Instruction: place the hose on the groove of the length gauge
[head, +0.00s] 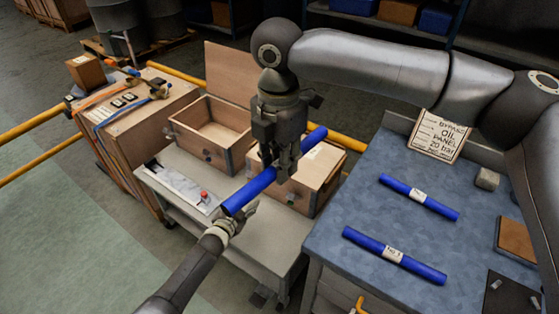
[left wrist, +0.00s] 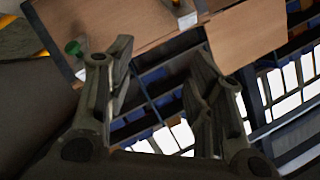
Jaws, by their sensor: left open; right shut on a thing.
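A blue hose (head: 250,190) is held in my right gripper (head: 284,168), which is shut around it above the cart. The hose slants from lower left to upper right, its near end over the cart's left part. A pale flat fixture with a red knob (head: 181,187) lies on the cart, below and left of the hose. It looks like the length gauge; I cannot make out its groove. My left gripper (left wrist: 160,95) is open and empty in the left wrist view. In the head view my left arm reaches up near the hose's near end; its fingers are not clear there.
The grey cart (head: 262,243) also carries an open wooden box (head: 213,129) and a closed one (head: 322,165). Two labelled blue hoses (head: 420,198) (head: 395,256) lie on the blue-topped bench (head: 365,218) at right, beside a sign (head: 440,135).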

